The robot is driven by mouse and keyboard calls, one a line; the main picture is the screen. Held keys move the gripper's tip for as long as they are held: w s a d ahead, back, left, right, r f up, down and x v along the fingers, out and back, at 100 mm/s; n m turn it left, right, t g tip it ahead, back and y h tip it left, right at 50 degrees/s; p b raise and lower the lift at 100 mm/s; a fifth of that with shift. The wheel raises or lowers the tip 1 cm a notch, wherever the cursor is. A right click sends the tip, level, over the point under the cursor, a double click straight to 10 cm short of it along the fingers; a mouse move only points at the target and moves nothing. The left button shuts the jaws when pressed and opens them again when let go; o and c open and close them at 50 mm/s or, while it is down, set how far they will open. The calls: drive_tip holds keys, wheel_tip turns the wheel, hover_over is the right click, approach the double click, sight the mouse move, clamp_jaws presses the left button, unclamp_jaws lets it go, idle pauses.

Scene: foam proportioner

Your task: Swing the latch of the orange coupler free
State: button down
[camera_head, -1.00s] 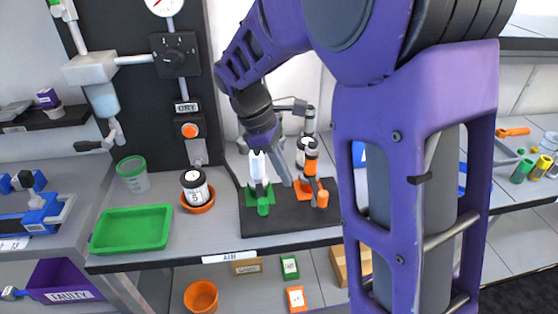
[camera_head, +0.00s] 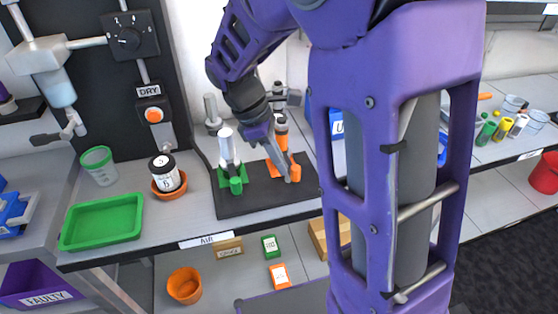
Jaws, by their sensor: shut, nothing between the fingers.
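The orange coupler (camera_head: 282,132) stands at the right of a black base plate (camera_head: 233,206), on an orange pad. Its latch has an orange end (camera_head: 295,172) at the front right. The green coupler (camera_head: 228,148) stands to its left, with a green latch end (camera_head: 236,186). My gripper (camera_head: 287,177) reaches down from above between the two couplers, its tip close to the orange latch, at its left. I cannot tell whether it touches. The gripper is shut and empty. My arm hides part of the orange coupler's left side.
A green tray (camera_head: 103,222), an orange bowl with a jar (camera_head: 166,174) and a clear cup with a green rim (camera_head: 99,164) stand left of the plate. My arm blocks the view to the right.

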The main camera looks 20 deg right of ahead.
sight(297, 166)
drive_tip(key=shift+s+d+r+n+t+p, duration=0.1)
drive_tip(key=shift+s+d+n+t+p, duration=0.2)
drive_tip(key=shift+n+p, duration=0.5)
drive_tip(key=n, duration=0.1)
drive_tip(key=n+t+p, duration=0.1)
drive_tip(key=d+n+p, duration=0.1)
drive_tip(key=shift+s+d+r+n, duration=0.1)
drive_tip(key=shift+s+r+n, duration=0.05)
drive_tip(key=shift+s+n, duration=0.15)
drive_tip(key=n+p, duration=0.1)
drive_tip(key=d+n+t+p, duration=0.1)
drive_tip(key=n, duration=0.1)
drive_tip(key=shift+s+d+n+t+p, duration=0.1)
drive_tip(key=shift+d+n+t+p, duration=0.05)
drive_tip(key=shift+n+t+p, duration=0.15)
drive_tip(key=shift+w+d+f+p, duration=0.1)
drive_tip(key=shift+d+p, duration=0.3)
drive_tip(key=shift+d, duration=0.05)
drive_tip(key=shift+w+d+f+p, duration=0.1)
drive_tip(key=shift+d+p, duration=0.3)
drive_tip(key=shift+d, duration=0.2)
